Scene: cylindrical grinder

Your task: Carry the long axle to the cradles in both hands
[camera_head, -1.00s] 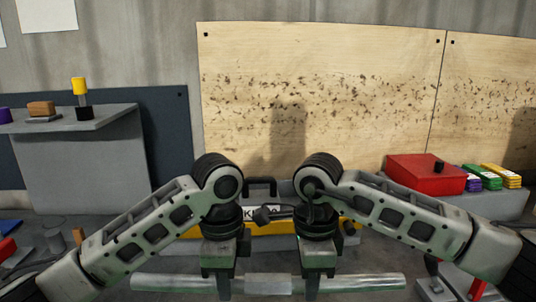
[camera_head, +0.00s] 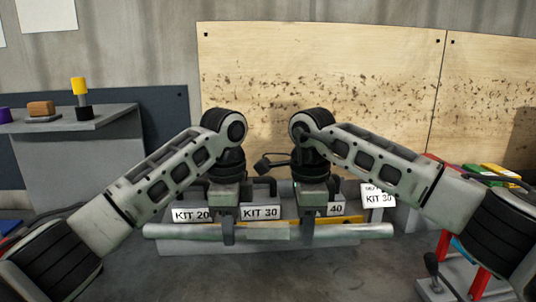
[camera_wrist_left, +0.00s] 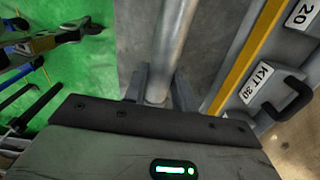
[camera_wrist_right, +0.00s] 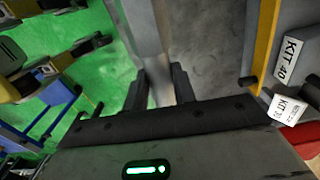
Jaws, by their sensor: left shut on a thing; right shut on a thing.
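The long axle (camera_head: 265,232), a pale metal bar with a thicker middle, lies nearly level across the head view. My left gripper (camera_head: 228,234) is shut on it left of its middle, and my right gripper (camera_head: 307,228) is shut on it right of its middle. Both ends stick out past the grippers. The axle runs between the fingers (camera_wrist_left: 160,92) in the left wrist view (camera_wrist_left: 172,45) and between the fingers (camera_wrist_right: 160,90) in the right wrist view (camera_wrist_right: 146,30). I cannot make out the cradles in any view.
Grey kit boxes with labels (camera_head: 191,215) and a yellow strip (camera_wrist_left: 246,55) stand just behind the axle. A stand with red posts (camera_head: 480,282) is at the lower right. A grey shelf (camera_head: 75,122) is at the left. Grey surface in front of the axle is clear.

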